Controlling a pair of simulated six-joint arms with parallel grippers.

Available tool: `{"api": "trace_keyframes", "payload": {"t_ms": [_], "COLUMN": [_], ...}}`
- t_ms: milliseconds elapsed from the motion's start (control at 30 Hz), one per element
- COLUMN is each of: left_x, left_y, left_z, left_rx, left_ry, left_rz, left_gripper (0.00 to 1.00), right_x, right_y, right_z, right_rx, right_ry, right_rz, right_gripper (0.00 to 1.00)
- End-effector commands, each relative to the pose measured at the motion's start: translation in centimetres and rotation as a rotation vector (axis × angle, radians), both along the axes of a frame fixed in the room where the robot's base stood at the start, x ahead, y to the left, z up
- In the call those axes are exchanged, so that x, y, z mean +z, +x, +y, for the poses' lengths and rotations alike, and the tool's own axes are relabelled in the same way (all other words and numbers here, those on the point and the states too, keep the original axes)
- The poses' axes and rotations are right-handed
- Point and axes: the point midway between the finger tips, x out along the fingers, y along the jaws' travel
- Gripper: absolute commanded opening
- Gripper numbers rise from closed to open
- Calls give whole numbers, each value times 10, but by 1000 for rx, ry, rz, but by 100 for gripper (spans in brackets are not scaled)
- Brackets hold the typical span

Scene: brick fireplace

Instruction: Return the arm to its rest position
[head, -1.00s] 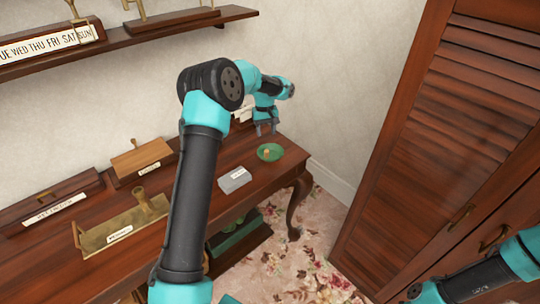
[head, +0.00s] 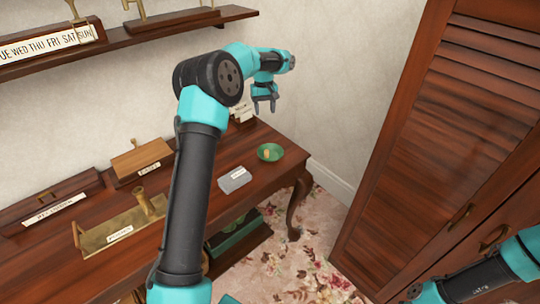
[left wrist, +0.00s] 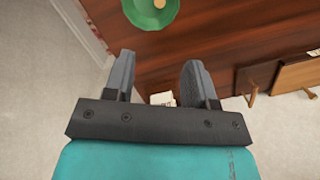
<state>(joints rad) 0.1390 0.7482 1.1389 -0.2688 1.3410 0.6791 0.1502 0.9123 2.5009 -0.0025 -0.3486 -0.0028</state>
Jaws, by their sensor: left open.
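My left gripper (head: 264,104) is open and empty, held in the air above the back right of the wooden table (head: 265,133). Its two grey fingers also show apart in the left wrist view (left wrist: 157,80), with nothing between them. My left arm reaches up from the bottom of the head view and bends at its elbow. My right arm shows only in part at the lower right, and its gripper is out of view.
A green dish (head: 270,152) and a grey labelled box (head: 234,180) sit on the table's right end. A brass tray (head: 112,232) and labelled wooden boxes (head: 142,158) stand left. A wall shelf (head: 165,24) hangs above; a louvered wardrobe (head: 440,140) stands right.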

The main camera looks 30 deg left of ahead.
Motion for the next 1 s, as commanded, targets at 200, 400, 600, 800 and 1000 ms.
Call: {"api": "trace_keyframes", "payload": {"t_ms": [200, 400, 600, 800, 1000], "left_x": [0, -1, -18, -64, -122], "left_y": [0, 0, 5, 13, 5], "left_z": [0, 0, -15, -60, -116], "left_rx": [0, -1, -32, -127, -242], "left_ry": [0, 0, 0, -10, -48], "left_rz": [0, 0, -33, -144, -271], "left_gripper": [51, 51, 51, 51, 51], "right_x": [0, 0, 0, 0, 0], "right_y": [0, 0, 0, 0, 0], "right_z": [0, 0, 0, 0, 0], "right_rx": [0, 0, 0, 0, 0], "right_ry": [0, 0, 0, 0, 0], "right_rz": [0, 0, 0, 0, 0], "right_gripper": [50, 50, 50, 50, 50]}}
